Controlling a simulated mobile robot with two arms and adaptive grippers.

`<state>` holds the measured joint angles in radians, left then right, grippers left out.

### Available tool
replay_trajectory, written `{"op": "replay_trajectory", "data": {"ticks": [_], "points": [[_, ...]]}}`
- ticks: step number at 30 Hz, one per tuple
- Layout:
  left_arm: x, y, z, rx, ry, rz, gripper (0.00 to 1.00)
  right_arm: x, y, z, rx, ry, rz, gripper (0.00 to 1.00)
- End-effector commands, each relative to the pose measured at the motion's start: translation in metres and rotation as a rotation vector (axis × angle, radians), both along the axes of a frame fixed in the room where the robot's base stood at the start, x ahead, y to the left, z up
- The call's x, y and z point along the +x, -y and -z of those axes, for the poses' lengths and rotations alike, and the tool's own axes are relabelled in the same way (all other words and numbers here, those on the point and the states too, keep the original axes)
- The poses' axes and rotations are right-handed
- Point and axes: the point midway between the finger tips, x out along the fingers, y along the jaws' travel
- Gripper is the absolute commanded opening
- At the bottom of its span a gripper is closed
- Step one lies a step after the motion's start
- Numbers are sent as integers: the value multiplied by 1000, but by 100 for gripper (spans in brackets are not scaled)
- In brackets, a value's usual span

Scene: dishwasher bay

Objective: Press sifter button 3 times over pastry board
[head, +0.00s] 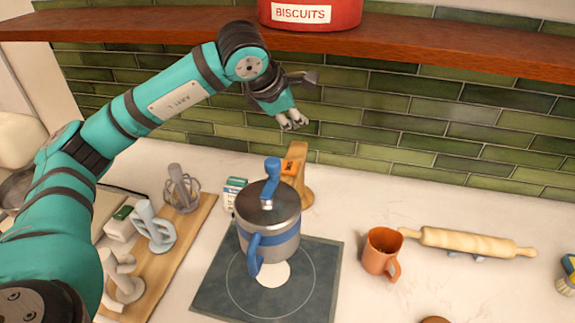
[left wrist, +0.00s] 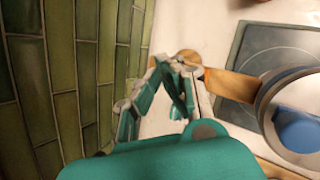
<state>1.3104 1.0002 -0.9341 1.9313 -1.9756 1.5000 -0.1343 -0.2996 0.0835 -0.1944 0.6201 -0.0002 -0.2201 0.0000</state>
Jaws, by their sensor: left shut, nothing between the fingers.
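The sifter (head: 270,215) is a grey metal canister with a blue band, a blue side handle and an upright blue piece (head: 271,170) on its lid. It is upright over the dark square pastry board (head: 215,293), where a white round patch shows below it. A wooden stand (head: 303,180) with an orange label is behind it. My left gripper (head: 293,122) is shut and empty, above and behind the sifter near the tiled wall. In the left wrist view its fingers (left wrist: 175,70) are left of the wooden piece and the sifter (left wrist: 298,115). My right gripper is out of view.
An orange mug (head: 381,250) and a rolling pin (head: 465,241) are on the right. A wooden board (head: 190,232) with whisk-like tools is on the left. A shelf (head: 430,42) with a red biscuit tin (head: 335,12) overhangs the back. Counter between mug and board is clear.

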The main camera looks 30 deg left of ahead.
Motion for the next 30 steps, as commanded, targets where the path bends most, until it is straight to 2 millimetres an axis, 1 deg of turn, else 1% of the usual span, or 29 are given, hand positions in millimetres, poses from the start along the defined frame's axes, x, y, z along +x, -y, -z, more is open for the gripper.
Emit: {"op": "replay_trajectory", "data": {"ticks": [5, 11, 20, 21, 24, 27, 30], "points": [[0, -1, 5, 0, -1, -1, 0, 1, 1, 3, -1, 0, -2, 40], [0, -1, 22, 0, -1, -1, 0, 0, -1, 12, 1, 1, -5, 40], [0, -1, 65, 0, -2, -2, 0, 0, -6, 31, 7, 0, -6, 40], [0, -1, 74, -1, -2, -2, 0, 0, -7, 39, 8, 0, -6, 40], [0, -1, 84, -1, 0, -2, 0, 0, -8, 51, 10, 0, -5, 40], [0, -1, 89, -1, 0, -2, 0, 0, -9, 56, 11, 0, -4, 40], [0, -1, 89, -1, 1, -2, 0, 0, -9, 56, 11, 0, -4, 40]]}}
